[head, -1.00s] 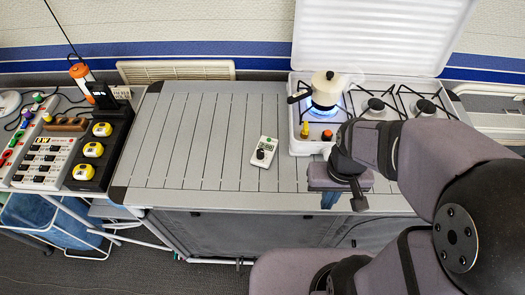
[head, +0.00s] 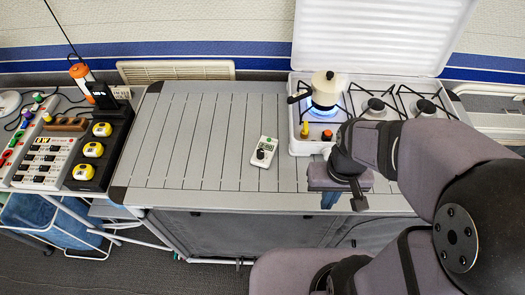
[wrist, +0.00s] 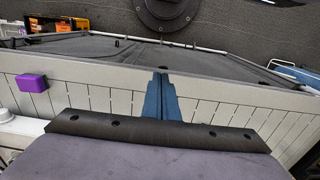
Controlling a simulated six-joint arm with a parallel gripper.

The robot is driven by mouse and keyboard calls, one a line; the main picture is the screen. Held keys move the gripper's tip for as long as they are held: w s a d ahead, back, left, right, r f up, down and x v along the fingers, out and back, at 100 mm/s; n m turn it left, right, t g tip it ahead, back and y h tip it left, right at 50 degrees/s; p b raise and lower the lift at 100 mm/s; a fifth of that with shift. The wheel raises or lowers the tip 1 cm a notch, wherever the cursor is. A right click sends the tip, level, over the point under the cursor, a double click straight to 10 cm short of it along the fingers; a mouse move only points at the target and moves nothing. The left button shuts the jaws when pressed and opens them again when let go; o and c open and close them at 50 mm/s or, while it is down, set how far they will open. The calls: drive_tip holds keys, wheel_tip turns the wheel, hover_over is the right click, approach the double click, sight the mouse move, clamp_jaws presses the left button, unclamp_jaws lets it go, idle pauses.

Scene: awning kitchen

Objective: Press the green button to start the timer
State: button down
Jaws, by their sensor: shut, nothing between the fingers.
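A small white timer (head: 264,151) lies on the slatted grey table (head: 200,140), left of the stove. The timer does not show clearly in the wrist view.
A white stove (head: 300,140) with a cream pot (head: 326,90) over a lit blue flame stands at the right. A pepper-like yellow knob (head: 304,131) and an orange one (head: 327,135) are on its front. Yellow items (head: 93,150) sit at far left. The table's middle is clear.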

drive_tip(key=w+d+r+n+t+h+p, duration=0.1)
drive_tip(key=w+d+r+n+t+p, duration=0.15)
drive_tip(key=w, duration=0.55)
wheel_tip(320, 180, up, 2)
drive_tip(key=n+t+y+p, duration=0.4)
drive_tip(key=n+y+p, duration=0.45)
drive_tip(key=n, duration=0.65)
hover_over(269, 140)
drive_tip(key=p, duration=0.1)
drive_tip(key=shift+s+d+r+h, duration=0.2)
drive_tip(key=shift+s+d+h, duration=0.2)
drive_tip(key=shift+h, duration=0.25)
drive_tip(key=shift+w+f, duration=0.1)
drive_tip(key=shift+f, duration=0.05)
wheel_tip(269, 140, down, 8)
drive_tip(key=b, duration=0.7)
drive_tip(key=shift+f+b, duration=0.25)
drive_tip(key=shift+b, duration=0.1)
drive_tip(key=shift+f, duration=0.15)
